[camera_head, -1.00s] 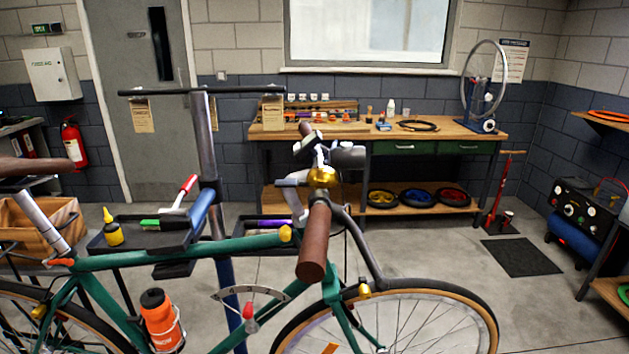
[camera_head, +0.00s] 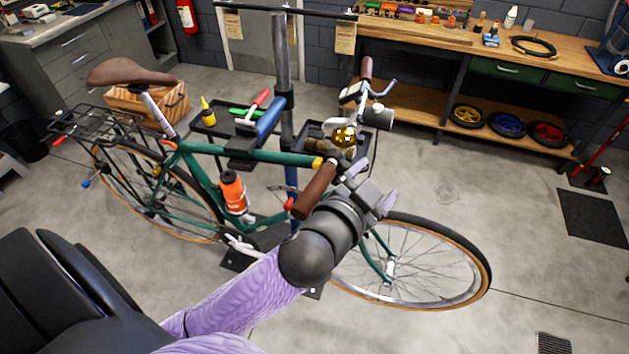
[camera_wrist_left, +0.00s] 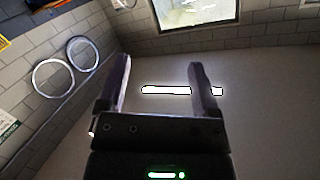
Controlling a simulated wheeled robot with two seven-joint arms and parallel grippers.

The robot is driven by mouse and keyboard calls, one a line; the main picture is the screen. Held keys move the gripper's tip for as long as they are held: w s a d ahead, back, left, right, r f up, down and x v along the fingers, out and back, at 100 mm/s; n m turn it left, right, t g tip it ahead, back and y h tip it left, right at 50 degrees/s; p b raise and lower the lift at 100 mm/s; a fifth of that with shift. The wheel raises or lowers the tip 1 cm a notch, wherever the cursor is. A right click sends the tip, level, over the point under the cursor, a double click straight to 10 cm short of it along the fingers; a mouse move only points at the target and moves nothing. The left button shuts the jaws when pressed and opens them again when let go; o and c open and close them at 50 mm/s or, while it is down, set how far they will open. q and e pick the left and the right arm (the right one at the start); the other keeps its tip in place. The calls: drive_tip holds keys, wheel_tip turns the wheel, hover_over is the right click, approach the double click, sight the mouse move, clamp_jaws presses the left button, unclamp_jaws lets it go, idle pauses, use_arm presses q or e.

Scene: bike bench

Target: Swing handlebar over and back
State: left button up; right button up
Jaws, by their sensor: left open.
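The green bike's handlebar has a brown near grip (camera_head: 314,192), a brown far grip (camera_head: 366,68) and a brass bell (camera_head: 344,137) near its middle. The bar runs across the bike, with the front wheel (camera_head: 440,262) pointing right. My left gripper (camera_head: 371,188) is just right of the near grip and overlaps the stem area in the head view; whether it touches is unclear. In the left wrist view the gripper (camera_wrist_left: 160,78) is open with nothing between its fingers, facing the upper wall and ceiling. My right gripper is out of view.
The bike hangs on a stand post (camera_head: 283,85) with a tool tray (camera_head: 215,122) behind the frame. An orange bottle (camera_head: 233,192) is on the frame. A workbench (camera_head: 450,40) stands behind.

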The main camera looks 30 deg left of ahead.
use_arm(q)
drive_tip(key=w+d+r+m+t+h, duration=0.2)
drive_tip(key=d+r+m+t+h, duration=0.15)
drive_tip(key=r+m+h, duration=0.35)
drive_tip(key=s+d+r+m+g+h, duration=0.3)
drive_tip(key=d+r+m+g+h, duration=0.4)
drive_tip(key=m+h, duration=0.4)
drive_tip(key=m+g+y+p, duration=0.2)
drive_tip(key=m+g+y, duration=1)
drive_tip(key=y, duration=0.8)
hover_over(311, 189)
drive_tip(key=shift+n+g, duration=0.25)
drive_tip(key=shift+n, duration=0.15)
wheel_tip(311, 189, down, 11)
drive_tip(key=shift+d+r, duration=0.1)
wheel_tip(311, 189, down, 9)
drive_tip(key=shift+f+p, duration=0.15)
drive_tip(key=shift+p, duration=0.4)
